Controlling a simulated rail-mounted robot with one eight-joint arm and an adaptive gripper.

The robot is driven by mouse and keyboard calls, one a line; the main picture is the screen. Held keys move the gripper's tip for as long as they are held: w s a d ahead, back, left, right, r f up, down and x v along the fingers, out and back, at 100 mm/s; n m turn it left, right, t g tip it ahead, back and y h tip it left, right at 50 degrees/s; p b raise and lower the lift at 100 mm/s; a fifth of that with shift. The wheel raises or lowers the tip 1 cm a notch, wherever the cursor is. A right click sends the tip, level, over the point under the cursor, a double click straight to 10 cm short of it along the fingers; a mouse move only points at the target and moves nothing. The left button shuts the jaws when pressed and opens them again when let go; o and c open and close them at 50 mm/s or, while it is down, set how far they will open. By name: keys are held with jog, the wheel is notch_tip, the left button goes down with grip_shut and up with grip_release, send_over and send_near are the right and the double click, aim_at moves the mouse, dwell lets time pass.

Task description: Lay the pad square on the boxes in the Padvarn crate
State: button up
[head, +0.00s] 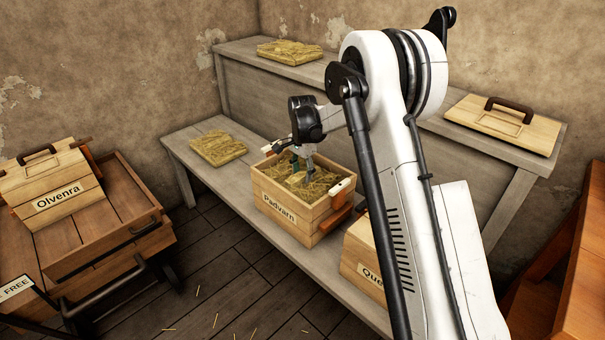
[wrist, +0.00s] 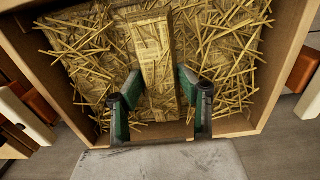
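The Padvarn crate (head: 278,205) stands on the low bench, open at the top. A straw pad (wrist: 95,75) lies inside it, with loose-looking strands and a raised rib (wrist: 155,60) along its middle. It also shows inside the crate in the head view (head: 316,187). My gripper (wrist: 160,78) points down into the crate, its green-padded fingers on either side of the rib, the tips against it.
Other straw pads lie on the low bench (head: 218,147) and the upper shelf (head: 289,52). A wooden lid (head: 504,121) lies on the shelf at right. Another crate (head: 360,263) stands close right, partly behind my arm. The Olvenra crate (head: 58,190) is at left.

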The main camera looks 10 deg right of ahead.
jog(key=o, duration=1.4)
jog(key=shift+o, duration=0.2)
notch_tip(320, 180, up, 12)
jog(key=shift+r+p, duration=0.35)
jog(key=shift+r, duration=0.15)
